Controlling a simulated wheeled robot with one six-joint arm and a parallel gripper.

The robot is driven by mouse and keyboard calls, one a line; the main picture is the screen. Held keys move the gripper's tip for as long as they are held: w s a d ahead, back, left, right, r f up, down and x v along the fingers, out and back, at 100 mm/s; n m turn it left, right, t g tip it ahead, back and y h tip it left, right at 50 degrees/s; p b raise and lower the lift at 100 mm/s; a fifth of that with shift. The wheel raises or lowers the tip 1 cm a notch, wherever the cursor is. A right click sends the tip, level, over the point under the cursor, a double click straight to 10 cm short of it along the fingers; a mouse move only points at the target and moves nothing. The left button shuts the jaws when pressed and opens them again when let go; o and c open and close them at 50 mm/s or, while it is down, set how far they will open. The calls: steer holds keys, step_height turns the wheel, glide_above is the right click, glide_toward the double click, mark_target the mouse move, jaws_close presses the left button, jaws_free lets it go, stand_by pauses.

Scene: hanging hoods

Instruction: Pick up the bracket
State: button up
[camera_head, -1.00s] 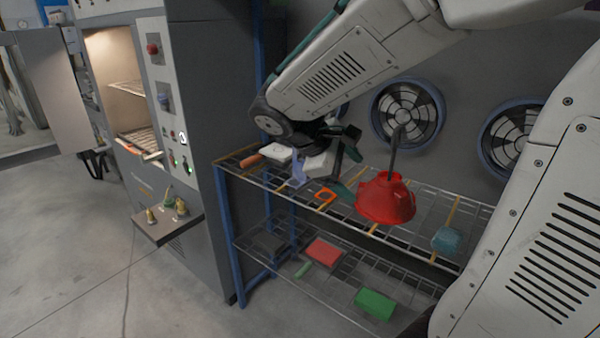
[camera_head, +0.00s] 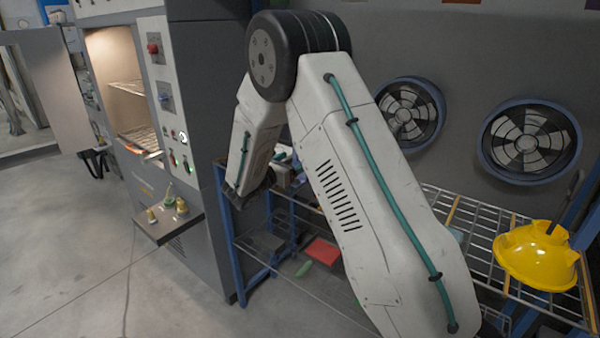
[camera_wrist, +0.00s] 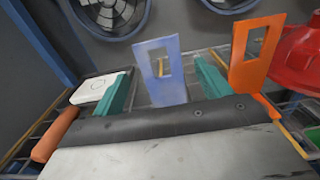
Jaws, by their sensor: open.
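Two upright plates with rectangular cut-outs, which look like brackets, show in the wrist view: a lavender-blue bracket (camera_wrist: 162,72) and an orange bracket (camera_wrist: 254,52) to its right. My gripper (camera_wrist: 165,80) has its two teal fingers apart. The lavender bracket stands in the gap between them, and I see no clear contact with either finger. The orange bracket is just outside the right finger. In the head view my arm hides most of the gripper and both brackets.
A white block (camera_wrist: 98,88) and an orange cylinder (camera_wrist: 54,134) lie left of the fingers. A red hood (camera_wrist: 300,58) is at the right. A yellow hood (camera_head: 537,254) sits on the rack's right end. The wall with fans (camera_head: 410,112) stands behind; a grey cabinet (camera_head: 208,110) is at left.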

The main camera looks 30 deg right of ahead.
steer(key=x, duration=0.6)
steer(key=shift+r, duration=0.3)
jaws_close()
